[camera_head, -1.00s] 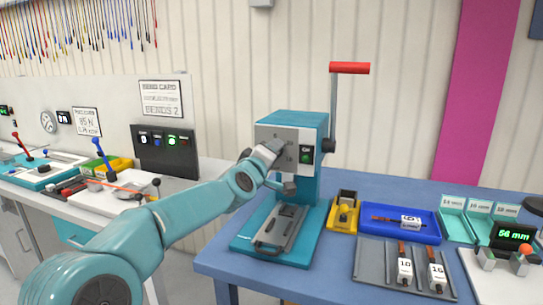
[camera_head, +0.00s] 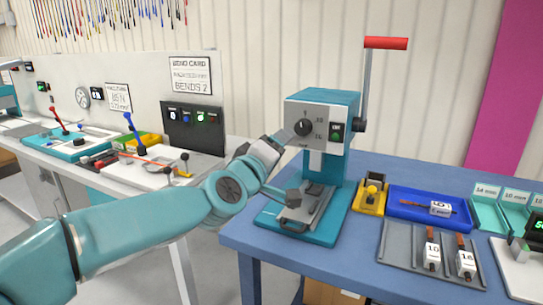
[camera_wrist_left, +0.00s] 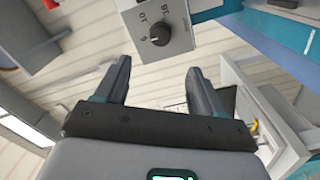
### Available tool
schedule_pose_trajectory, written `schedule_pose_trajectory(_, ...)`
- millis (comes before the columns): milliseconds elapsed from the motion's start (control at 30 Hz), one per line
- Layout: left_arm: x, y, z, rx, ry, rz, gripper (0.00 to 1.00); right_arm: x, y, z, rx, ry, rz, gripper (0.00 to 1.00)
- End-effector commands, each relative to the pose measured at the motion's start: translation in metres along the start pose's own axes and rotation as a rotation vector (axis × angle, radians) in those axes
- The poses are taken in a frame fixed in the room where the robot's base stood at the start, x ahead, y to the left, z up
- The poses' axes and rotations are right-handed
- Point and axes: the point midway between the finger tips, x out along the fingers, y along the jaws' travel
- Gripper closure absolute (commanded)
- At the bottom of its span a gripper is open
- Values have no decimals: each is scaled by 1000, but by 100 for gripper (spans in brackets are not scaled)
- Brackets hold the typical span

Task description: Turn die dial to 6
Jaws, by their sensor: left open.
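The die dial (camera_head: 303,127) is a dark round knob on the grey front plate of the teal press (camera_head: 322,97). In the left wrist view the dial (camera_wrist_left: 160,33) shows with the numbers 6, 10 and 16 around it. A pale mark on the knob appears near the 6, but it is too small to be sure. My left gripper (camera_head: 284,140) is just in front and lower left of the dial. In the wrist view its two fingers (camera_wrist_left: 160,68) are spread and empty, apart from the dial. My right gripper is out of view.
A green-lit switch (camera_head: 336,131) sits right of the dial, and a red-handled lever (camera_head: 386,43) rises at the press's right. A yellow holder (camera_head: 369,198), a blue tray (camera_head: 400,210) and a grey rack (camera_head: 400,262) stand on the blue table to the right.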

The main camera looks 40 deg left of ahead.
Motion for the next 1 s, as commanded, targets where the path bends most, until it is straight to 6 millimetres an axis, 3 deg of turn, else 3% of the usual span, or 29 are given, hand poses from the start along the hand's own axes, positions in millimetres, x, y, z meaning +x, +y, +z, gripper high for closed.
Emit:
schedule_pose_trajectory(100, -18, 1, 0, 1, -1, 1, 31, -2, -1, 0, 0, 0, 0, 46)
schedule_pose_trajectory(233, -26, 1, 0, 0, -1, 0, 31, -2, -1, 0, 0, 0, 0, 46)
schedule_pose_trajectory(1000, -28, 0, 0, 0, 0, 0, 31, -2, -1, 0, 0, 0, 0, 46)
